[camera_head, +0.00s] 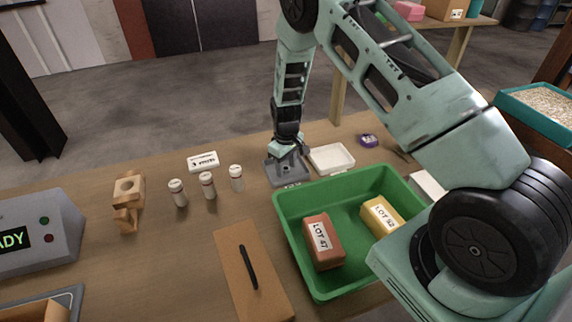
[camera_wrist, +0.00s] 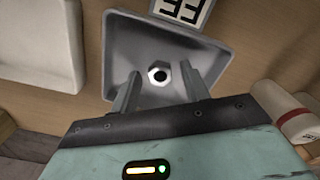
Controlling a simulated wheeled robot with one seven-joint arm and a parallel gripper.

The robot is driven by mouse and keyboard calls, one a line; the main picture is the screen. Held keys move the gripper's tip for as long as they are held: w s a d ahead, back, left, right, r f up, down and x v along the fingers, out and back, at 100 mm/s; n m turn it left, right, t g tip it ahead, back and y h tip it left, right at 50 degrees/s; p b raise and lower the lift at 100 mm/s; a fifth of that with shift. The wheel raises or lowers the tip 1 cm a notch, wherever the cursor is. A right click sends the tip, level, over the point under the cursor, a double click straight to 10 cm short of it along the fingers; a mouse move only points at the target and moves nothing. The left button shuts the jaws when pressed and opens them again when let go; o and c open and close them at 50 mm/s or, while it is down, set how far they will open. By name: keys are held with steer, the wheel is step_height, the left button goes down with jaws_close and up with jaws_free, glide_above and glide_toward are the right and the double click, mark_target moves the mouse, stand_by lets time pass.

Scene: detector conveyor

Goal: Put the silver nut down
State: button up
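The silver nut (camera_wrist: 159,74) lies in a small grey dish (camera_wrist: 170,32) in the wrist view, with its dark hole facing up. My gripper (camera_wrist: 163,78) is open, with one finger on each side of the nut and a clear gap to both. In the head view my gripper (camera_head: 289,155) points down into the grey dish (camera_head: 275,178) on the table. The nut cannot be made out there, as the gripper hides it.
A white tray (camera_head: 331,158) stands close right of the dish, and a green bin (camera_head: 290,226) with red and yellow blocks stands in front. Several small things stand left, including white bottles (camera_head: 207,186). A brown board (camera_head: 237,262) with a black handle lies nearer.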

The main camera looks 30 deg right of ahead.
mark_target(286, 168)
step_height(286, 168, up, 12)
steer(key=b, duration=0.4)
steer(key=s+a+r, duration=0.3)
steer(key=a+r, duration=0.1)
steer(key=a, duration=0.3)
steer(key=s+a+r+n+y, duration=0.1)
steer(key=s+a+r, duration=0.1)
steer(key=s+a, duration=0.3)
steer(key=s+a+r+n, duration=0.1)
steer(key=s+a+r, duration=0.2)
steer(key=s+a, duration=0.15)
steer(key=s+a+r+n, duration=0.1)
steer(key=s+a, duration=0.1)
steer(key=s, duration=0.9)
steer(key=s+a+r+n, duration=0.1)
steer(key=s+a+r, duration=0.1)
steer(key=s, duration=0.8)
steer(key=shift+s+a+r, duration=0.2)
steer(key=shift+s+a, duration=0.15)
steer(key=shift+a, duration=0.15)
